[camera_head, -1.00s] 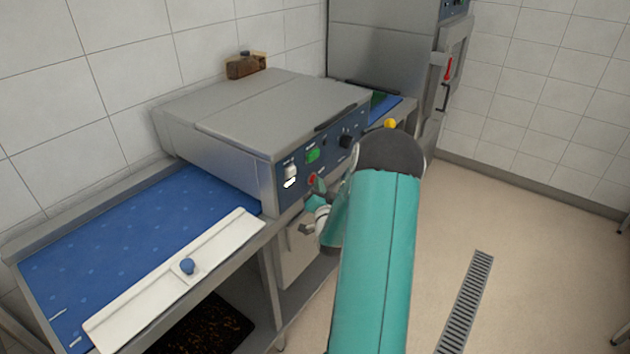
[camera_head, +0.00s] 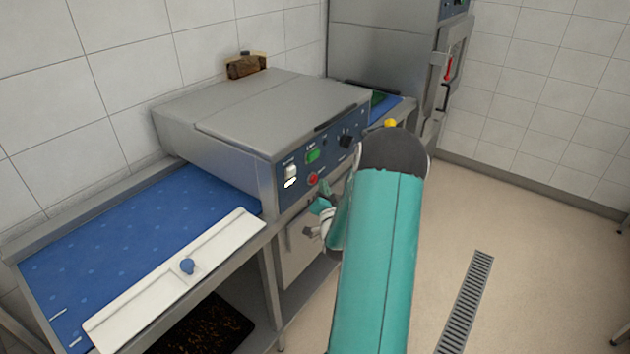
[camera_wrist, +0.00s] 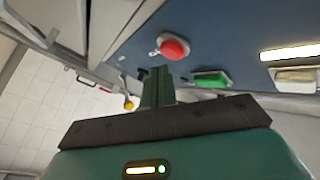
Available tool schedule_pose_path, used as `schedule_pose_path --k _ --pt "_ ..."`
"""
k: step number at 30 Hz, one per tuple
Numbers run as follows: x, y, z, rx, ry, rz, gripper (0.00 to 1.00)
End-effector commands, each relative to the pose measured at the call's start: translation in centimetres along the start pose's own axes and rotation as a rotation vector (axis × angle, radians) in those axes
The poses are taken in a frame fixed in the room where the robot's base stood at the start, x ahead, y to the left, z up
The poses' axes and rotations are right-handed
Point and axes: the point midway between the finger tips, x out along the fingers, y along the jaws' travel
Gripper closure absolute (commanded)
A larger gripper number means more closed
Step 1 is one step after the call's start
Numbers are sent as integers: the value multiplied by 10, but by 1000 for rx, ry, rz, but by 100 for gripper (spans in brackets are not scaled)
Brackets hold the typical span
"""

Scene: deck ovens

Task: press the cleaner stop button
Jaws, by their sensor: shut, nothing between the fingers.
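The red round button (camera_head: 312,179) is on the blue front panel of the steel machine in the head view. I take it to be the cleaner stop button, as no label is legible. It shows large and uncovered in the wrist view (camera_wrist: 173,47). My gripper (camera_head: 320,205) is just below and in front of it, apart from it in the head view. In the wrist view my closed fingers (camera_wrist: 159,74) are beside the button, with a gap visible. They are shut and empty.
A green switch (camera_head: 313,156), a white switch (camera_head: 291,173) and a black knob (camera_head: 346,141) share the panel. A blue belt (camera_head: 130,235) with a white bar (camera_head: 150,295) extends left. A tall steel oven (camera_head: 385,50) stands behind. Floor at right is clear around a drain grate (camera_head: 466,300).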

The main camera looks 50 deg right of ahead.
Motion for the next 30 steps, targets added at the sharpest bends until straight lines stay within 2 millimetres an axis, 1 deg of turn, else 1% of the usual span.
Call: schedule_pose_path --k 7,21,30 --pt "-5 4 -4 -1 1 2 100" --pt "-33 25 -25 0 0 1 100" --pt "-35 26 -26 0 0 0 100"
